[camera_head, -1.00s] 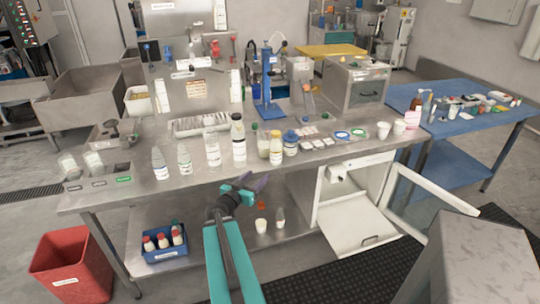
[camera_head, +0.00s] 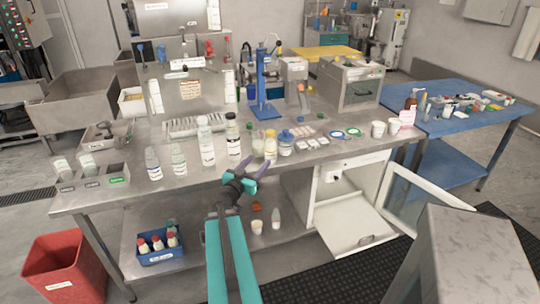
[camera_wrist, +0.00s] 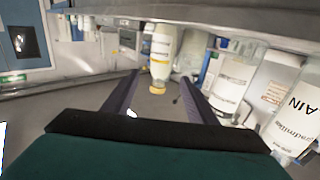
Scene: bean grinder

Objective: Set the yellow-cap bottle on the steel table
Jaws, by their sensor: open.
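The yellow-cap bottle (camera_head: 270,146) stands upright near the front edge of the steel table (camera_head: 130,197), in a row of bottles. In the wrist view the pale bottle (camera_wrist: 162,50) appears upside down, its yellow cap at the bottom, beyond and between my spread fingers. My gripper (camera_head: 256,169) is open and empty. It is in front of the table's edge, just short of the bottle, and I see no contact. The bottle's lower part is partly hard to make out in the head view.
A white-capped bottle (camera_head: 206,142) and a dark-capped bottle (camera_head: 233,138) stand left of it. A blue-capped jar (camera_head: 286,143) is close on its right. A blue stand (camera_head: 264,95) rises behind.

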